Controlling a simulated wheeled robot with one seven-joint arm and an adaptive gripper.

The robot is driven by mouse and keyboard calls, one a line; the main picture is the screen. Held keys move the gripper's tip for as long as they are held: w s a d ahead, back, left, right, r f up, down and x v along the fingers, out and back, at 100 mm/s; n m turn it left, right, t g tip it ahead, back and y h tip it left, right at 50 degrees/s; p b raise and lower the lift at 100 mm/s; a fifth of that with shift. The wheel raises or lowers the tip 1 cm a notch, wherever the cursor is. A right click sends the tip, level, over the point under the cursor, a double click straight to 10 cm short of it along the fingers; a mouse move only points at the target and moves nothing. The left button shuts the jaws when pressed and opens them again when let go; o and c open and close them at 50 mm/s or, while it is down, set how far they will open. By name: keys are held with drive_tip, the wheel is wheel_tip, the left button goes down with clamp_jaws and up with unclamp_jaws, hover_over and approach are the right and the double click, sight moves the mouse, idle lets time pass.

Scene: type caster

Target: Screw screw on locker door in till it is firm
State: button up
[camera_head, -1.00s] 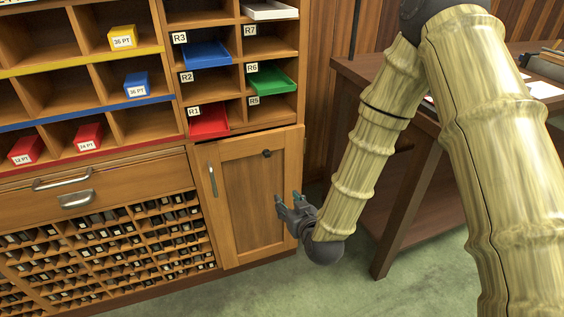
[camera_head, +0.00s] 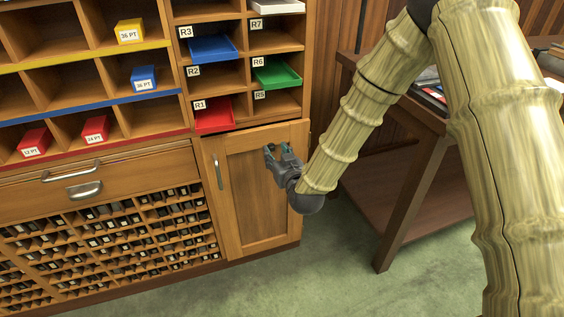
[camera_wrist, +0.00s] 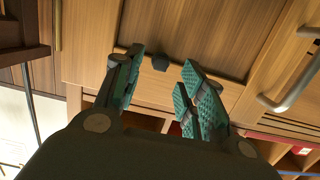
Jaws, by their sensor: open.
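The locker door (camera_head: 246,205) is a wooden panelled door at the lower right of the cabinet, and it looks shut. It fills much of the wrist view (camera_wrist: 205,35), upside down. The screw (camera_wrist: 161,62) is a small dark head on the door's top rail. It appears between my fingertips in the wrist view, with no visible contact. In the head view the screw is hidden behind my gripper (camera_head: 276,150), which is in front of the upper part of the door. My gripper is open, with teal pads on both fingers, and holds nothing.
A metal handle (camera_head: 215,173) is on the door's left side. A red tray (camera_head: 214,117) lies in the compartment just above the door. A wooden table (camera_head: 405,185) stands to the right. Green carpet (camera_head: 330,265) is clear in front.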

sight(272, 148)
drive_tip(key=shift+x, duration=1.4)
clamp_jaws()
drive_tip(key=c, duration=0.8)
unclamp_jaws()
clamp_jaws()
drive_tip(key=shift+d+m+y, duration=0.2)
drive_tip(key=shift+m+y, duration=0.1)
drive_tip(key=shift+m, duration=0.8)
drive_tip(key=shift+o, duration=1.7)
unclamp_jaws()
drive_tip(key=shift+m, duration=0.4)
drive_tip(key=o, duration=0.5)
